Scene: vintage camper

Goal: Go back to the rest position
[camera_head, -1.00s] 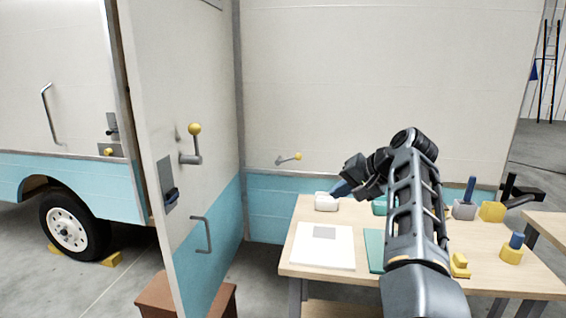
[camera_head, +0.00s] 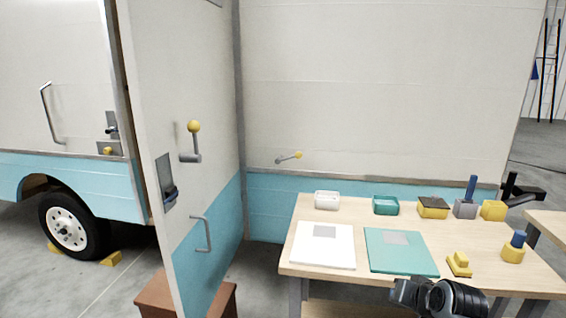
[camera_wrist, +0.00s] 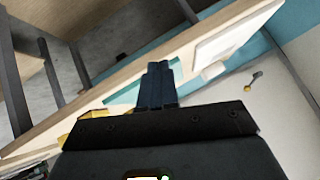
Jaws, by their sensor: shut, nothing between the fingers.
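My gripper (camera_wrist: 157,82) is in the wrist view, its two dark fingers together with nothing between them. The wrist view is tilted, and the wooden table and camper wall show beyond the fingers. In the head view only a dark part of my arm (camera_head: 440,298) shows at the bottom edge, in front of the table (camera_head: 345,278). The fingers are not clearly visible in that view.
The table holds a white panel (camera_head: 323,250), a teal panel (camera_head: 400,255), a white box (camera_head: 327,201), a teal box (camera_head: 385,205) and several yellow and grey blocks. The camper door (camera_head: 180,90) stands open at left, with a lever and handle. A brown step (camera_head: 155,296) is below it.

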